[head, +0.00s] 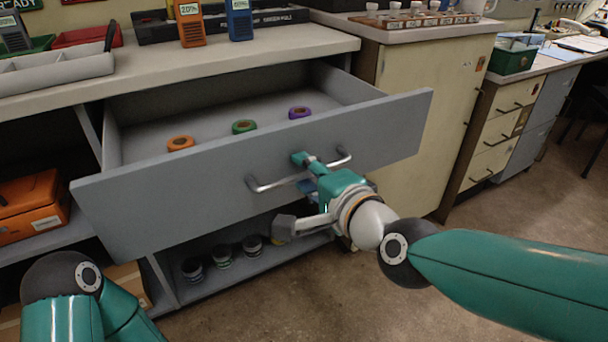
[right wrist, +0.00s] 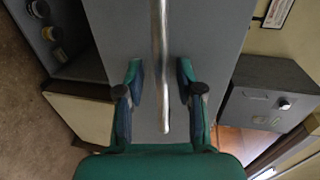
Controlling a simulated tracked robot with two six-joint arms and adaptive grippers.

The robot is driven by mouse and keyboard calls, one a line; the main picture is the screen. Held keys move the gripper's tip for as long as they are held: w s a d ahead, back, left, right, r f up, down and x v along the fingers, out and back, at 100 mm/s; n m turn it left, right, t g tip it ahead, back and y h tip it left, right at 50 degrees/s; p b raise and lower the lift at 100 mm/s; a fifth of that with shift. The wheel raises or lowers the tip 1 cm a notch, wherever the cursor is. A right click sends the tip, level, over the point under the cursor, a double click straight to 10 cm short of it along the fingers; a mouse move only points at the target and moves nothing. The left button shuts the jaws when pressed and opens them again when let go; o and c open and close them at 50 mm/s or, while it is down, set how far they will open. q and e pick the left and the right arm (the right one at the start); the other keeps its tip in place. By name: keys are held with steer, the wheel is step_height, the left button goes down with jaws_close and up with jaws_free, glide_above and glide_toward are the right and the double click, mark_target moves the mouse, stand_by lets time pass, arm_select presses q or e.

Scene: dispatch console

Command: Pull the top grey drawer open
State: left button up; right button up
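The top grey drawer (head: 190,190) stands pulled well out of its cabinet in the head view, with its inside showing. Its metal bar handle (head: 268,185) runs across the front panel. My right gripper (head: 304,173) is at the middle of this handle. In the right wrist view the handle (right wrist: 159,30) passes between the two fingers, with a gap on each side, so the gripper is open around the bar. An orange roll (head: 180,143), a green roll (head: 244,127) and a purple roll (head: 299,112) lie in the drawer. My left gripper is out of view.
The worktop (head: 280,45) above carries an orange radio (head: 190,25), a blue radio (head: 239,20) and a grey tray (head: 60,68). An orange case (head: 30,212) and several small jars (head: 222,256) sit on shelves below.

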steer(key=v, duration=1.2)
steer(key=shift+f, duration=0.15)
stand_by(0.3)
